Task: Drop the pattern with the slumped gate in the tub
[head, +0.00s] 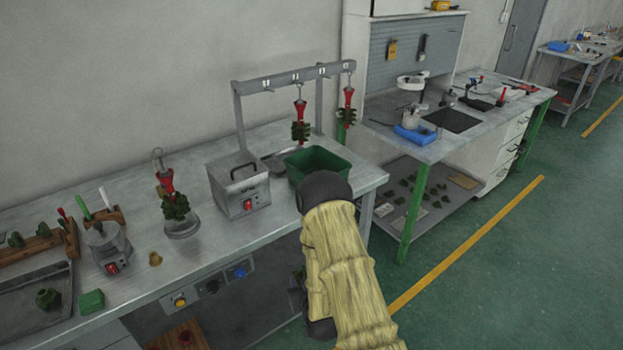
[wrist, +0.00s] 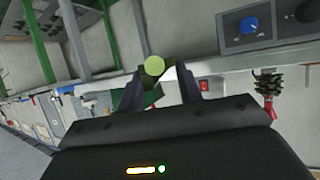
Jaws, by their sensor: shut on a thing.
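My gripper (wrist: 158,88) is shut on a small green piece (wrist: 154,66) in the wrist view. The piece shows a round, pale green end, and I cannot tell the shape of its gate. In the head view my arm hides most of the gripper, in front of the bench. The green tub (head: 318,160) stands at the right end of the bench, its front corner behind my arm. A green patch between the fingers in the wrist view seems to be the tub (wrist: 152,99). Another green pattern (head: 48,298) lies in the metal tray at the left.
A grey box with a red switch (head: 239,186) stands left of the tub. A rack (head: 290,78) holds red-handled dark green trees above the tub's back. Another tree (head: 175,205) stands over a dish. A green block (head: 92,301) lies near the front edge. The floor at right is clear.

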